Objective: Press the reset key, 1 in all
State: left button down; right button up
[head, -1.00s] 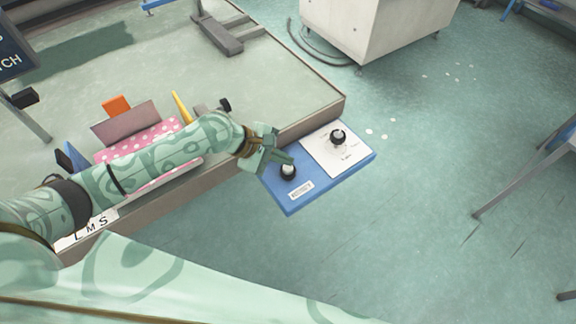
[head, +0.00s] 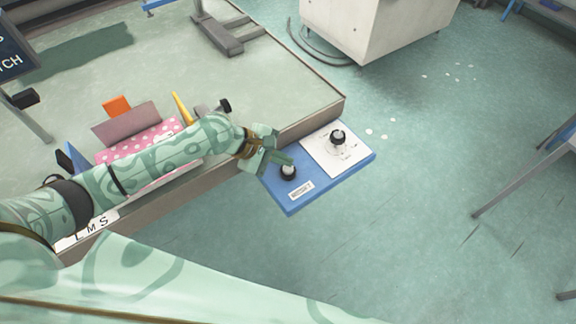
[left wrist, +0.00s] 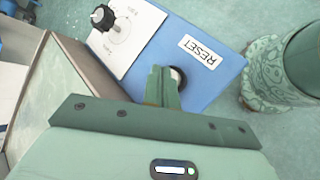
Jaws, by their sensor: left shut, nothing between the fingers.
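The reset key (head: 288,171) is a round button with a pale top and a dark collar on a blue panel (head: 292,205). A label (head: 301,190) lies beside it, and in the left wrist view the label (left wrist: 201,52) reads RESET. My left gripper (head: 286,160) is shut and empty, its fingertips at or just over the key. In the left wrist view the fingers (left wrist: 163,75) partly hide the key (left wrist: 178,76). I cannot tell whether they touch it. My right gripper is not in view.
A black knob (head: 337,137) on a white plate (head: 325,160) shares the panel. The panel adjoins the table edge (head: 310,122). A pink dotted cloth (head: 122,152) and an orange piece (head: 117,106) lie under and beyond my left arm. A white cabinet (head: 385,30) stands behind.

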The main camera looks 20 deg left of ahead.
aim_at(283, 168)
pick_arm(q)
jog(key=shift+f, duration=0.2)
jog(key=shift+f, duration=0.65)
dwell(0.8)
jog(key=shift+r, duration=0.1)
jog(key=shift+r+p, duration=0.95)
jog(key=shift+p, duration=0.45)
notch_tip(283, 168, up, 5)
jog(key=p, duration=0.6)
jog(key=shift+r, duration=0.1)
